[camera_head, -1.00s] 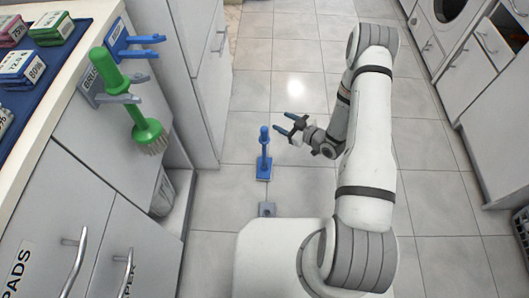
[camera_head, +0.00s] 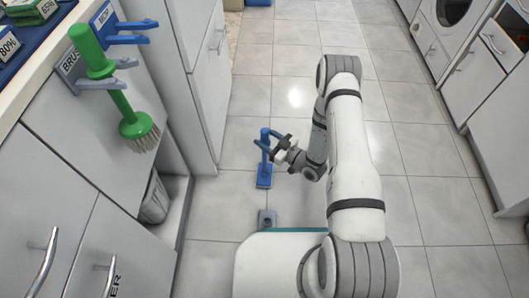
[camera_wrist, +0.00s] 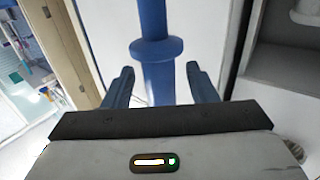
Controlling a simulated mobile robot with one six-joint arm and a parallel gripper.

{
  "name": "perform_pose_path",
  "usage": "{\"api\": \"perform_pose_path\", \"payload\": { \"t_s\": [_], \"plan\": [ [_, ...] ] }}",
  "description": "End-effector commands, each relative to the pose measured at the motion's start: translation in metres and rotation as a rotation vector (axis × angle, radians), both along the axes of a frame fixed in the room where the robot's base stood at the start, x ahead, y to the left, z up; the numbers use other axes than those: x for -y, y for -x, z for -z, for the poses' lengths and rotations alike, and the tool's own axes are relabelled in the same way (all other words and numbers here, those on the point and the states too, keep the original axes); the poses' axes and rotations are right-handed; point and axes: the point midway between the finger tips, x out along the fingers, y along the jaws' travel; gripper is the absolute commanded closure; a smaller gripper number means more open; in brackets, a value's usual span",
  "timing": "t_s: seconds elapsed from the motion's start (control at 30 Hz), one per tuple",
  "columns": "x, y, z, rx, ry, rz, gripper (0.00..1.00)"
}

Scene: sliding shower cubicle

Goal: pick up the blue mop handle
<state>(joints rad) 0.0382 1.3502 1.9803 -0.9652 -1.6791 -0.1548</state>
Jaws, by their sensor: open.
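The blue mop handle (camera_head: 265,160) stands upright on the floor, on its flat blue base (camera_head: 264,181). In the wrist view the handle (camera_wrist: 156,62) runs upright between the two blue fingers, with a round collar at about fingertip height. My gripper (camera_head: 266,140) is open, with one finger on each side of the handle near its upper part. It also shows in the wrist view (camera_wrist: 160,83), with a gap between each finger and the handle. The lower part of the handle is hidden behind the gripper body in the wrist view.
A grey block (camera_head: 267,218) lies on the floor in front of the handle. Grey cabinets stand on the left, with a green brush (camera_head: 115,95) on a hook and a blue hook (camera_head: 130,32) above. A washing machine (camera_head: 455,12) is at upper right.

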Motion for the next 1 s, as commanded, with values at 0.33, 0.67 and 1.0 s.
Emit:
{"api": "perform_pose_path", "payload": {
  "t_s": [0.33, 0.67, 1.0],
  "plan": [
    [-0.0069, -0.0055, -0.0009, 0.000, 0.000, 0.001, 0.49],
    [-0.0066, -0.0054, -0.0006, 0.000, 0.000, 0.001, 0.76],
    [-0.0066, -0.0053, -0.0005, 0.000, 0.000, 0.001, 1.00]
  ]
}}
